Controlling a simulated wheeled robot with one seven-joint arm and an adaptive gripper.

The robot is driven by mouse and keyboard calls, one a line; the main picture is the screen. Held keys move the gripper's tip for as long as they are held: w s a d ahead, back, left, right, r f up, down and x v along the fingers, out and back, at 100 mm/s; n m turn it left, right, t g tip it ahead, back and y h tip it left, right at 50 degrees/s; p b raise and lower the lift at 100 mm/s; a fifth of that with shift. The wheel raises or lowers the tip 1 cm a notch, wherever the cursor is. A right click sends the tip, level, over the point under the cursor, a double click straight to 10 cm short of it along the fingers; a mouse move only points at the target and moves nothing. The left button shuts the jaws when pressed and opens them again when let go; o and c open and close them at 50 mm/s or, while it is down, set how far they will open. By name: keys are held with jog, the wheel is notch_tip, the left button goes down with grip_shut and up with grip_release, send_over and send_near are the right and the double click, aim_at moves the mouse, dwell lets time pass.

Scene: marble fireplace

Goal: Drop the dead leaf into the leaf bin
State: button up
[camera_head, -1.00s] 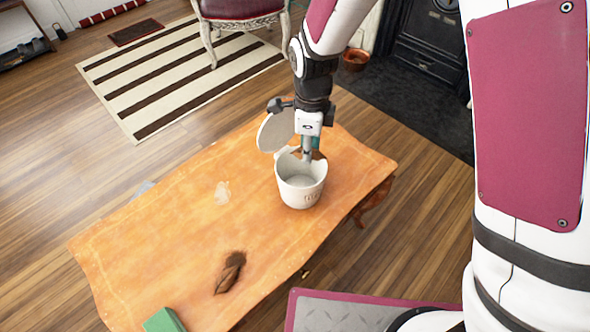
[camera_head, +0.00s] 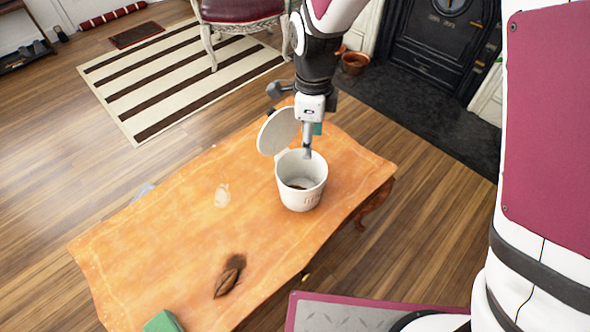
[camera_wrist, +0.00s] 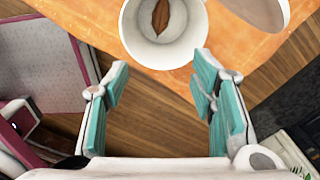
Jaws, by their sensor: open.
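The leaf bin (camera_head: 301,192) is a white round container upright on the orange wooden table, its round lid (camera_head: 278,131) tilted open at the back. A brown dead leaf (camera_head: 298,186) lies inside on the bin's floor. My gripper (camera_head: 307,153) is above the bin's back rim. In the wrist view its teal-padded fingers (camera_wrist: 162,85) are spread apart with nothing between them.
A green block (camera_head: 163,321) sits at the table's near edge. A pale mark (camera_head: 222,195) is on the tabletop. A striped rug (camera_head: 180,75) and chair (camera_head: 240,14) are behind.

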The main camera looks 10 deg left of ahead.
notch_tip(320, 180, up, 8)
jog(key=shift+f, duration=0.25)
